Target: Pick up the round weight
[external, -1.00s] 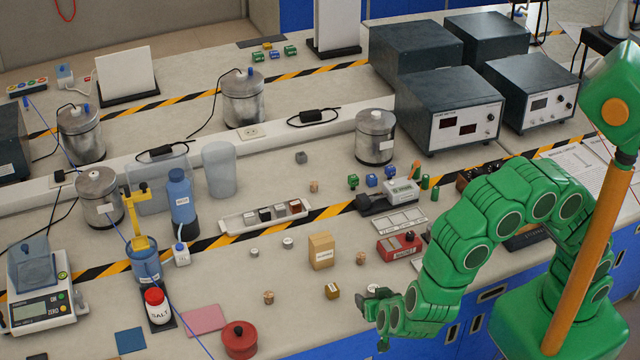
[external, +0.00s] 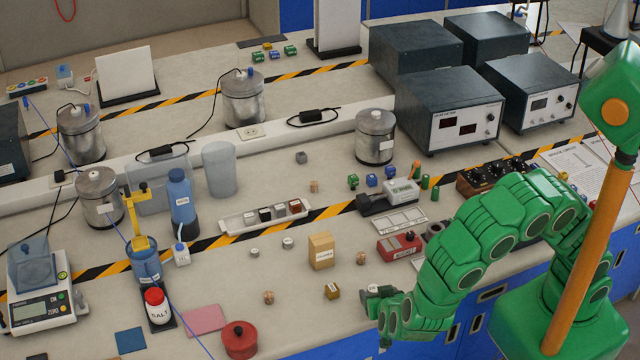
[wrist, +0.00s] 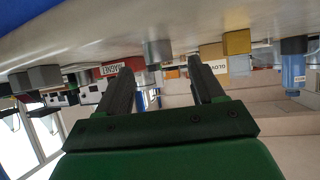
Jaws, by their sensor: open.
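In the wrist view, which is upside down, a grey metal cylinder, seemingly the round weight (wrist: 158,52), stands on the bench just beyond and between my two dark fingers. My gripper (wrist: 158,68) is open, and nothing is held between its fingers. In the external view my gripper (external: 370,297) is low over the front edge of the bench, right of a small brass cube (external: 332,291). There I cannot tell the weight apart from the grey and dark fingers.
The brass cube also shows in the wrist view (wrist: 236,42). A cardboard box (external: 321,251), a cork-coloured piece (external: 361,258) and a red magnet box (external: 398,247) stand behind my gripper. A red pot (external: 239,340) is at the front left. Bench between pot and cube is mostly clear.

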